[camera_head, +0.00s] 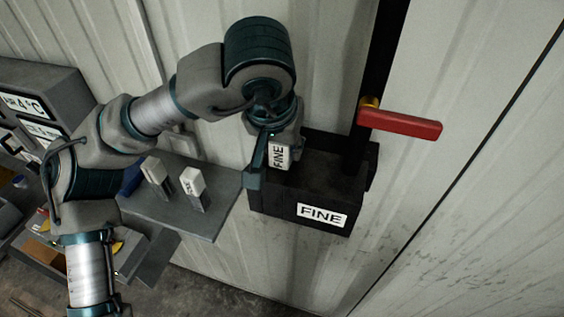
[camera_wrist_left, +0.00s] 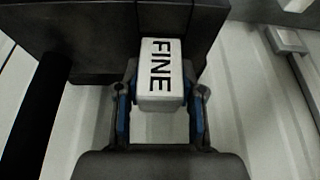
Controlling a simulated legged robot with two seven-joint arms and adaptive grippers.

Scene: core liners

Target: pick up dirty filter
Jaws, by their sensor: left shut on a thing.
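A white block labelled FINE (camera_head: 279,155) is at the upper left of a dark box (camera_head: 276,199), which bears a white FINE label. My left gripper (camera_head: 268,160) is shut on the block at the box. In the left wrist view the FINE block (camera_wrist_left: 161,72) sits between the two blue-edged fingers of my left gripper (camera_wrist_left: 160,110), with the dark box (camera_wrist_left: 75,30) right behind it. I cannot tell how far the block is inside the box. My right gripper does not show.
A grey shelf (camera_head: 215,222) left of the box holds two upright white-topped blocks, one (camera_head: 192,182) nearer the box and another (camera_head: 156,172) further left. A red handle (camera_head: 400,123) sticks out from the corrugated wall above right of the box. A grey display unit (camera_head: 50,90) stands far left.

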